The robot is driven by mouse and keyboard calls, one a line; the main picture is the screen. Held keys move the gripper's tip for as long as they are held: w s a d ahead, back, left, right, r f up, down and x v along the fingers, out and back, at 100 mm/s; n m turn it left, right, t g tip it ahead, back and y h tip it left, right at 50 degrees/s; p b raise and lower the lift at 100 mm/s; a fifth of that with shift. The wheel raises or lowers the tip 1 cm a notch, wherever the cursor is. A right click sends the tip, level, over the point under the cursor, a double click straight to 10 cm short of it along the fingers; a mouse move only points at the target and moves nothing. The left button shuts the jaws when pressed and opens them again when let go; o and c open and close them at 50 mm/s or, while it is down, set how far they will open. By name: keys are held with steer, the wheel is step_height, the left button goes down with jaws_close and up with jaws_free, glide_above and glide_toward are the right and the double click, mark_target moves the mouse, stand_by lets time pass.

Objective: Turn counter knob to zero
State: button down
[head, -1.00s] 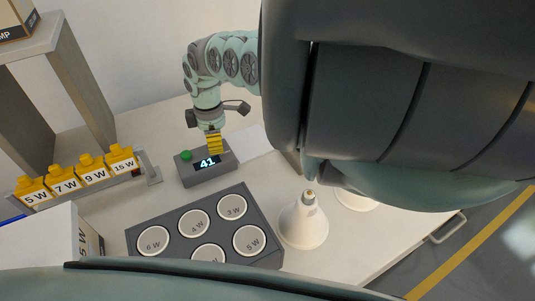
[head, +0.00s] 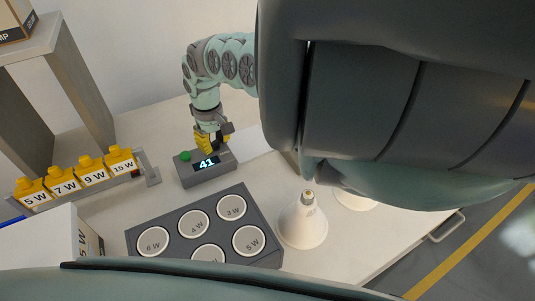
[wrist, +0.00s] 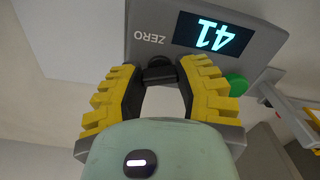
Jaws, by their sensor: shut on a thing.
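The grey counter box (head: 208,174) stands on the white table, and its display (head: 207,163) reads 41. In the wrist view the display (wrist: 208,35) shows upside down, with the word ZERO (wrist: 149,39) printed beside it. A dark knob (wrist: 158,74) sits on the box near that word. My gripper (wrist: 160,75) has its yellow ribbed fingers closed on the knob, one on each side. In the head view my gripper (head: 212,142) is at the back of the box, and the knob is hidden there. A green button (head: 186,156) is on the box's left end.
A grey tray (head: 183,220) with several round labelled slots lies in front of the box. Yellow blocks (head: 94,171) marked in watts stand in a rack at left. A white bulb (head: 303,222) stands at right. A grey shelf (head: 88,95) rises behind the rack.

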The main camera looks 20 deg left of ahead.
mark_target(215, 141)
steer(key=shift+m+p, duration=0.3)
steer(key=shift+m, duration=1.7)
steer(key=c, duration=0.6)
jaws_free()
step_height(215, 141, up, 12)
steer(key=shift+w, duration=0.1)
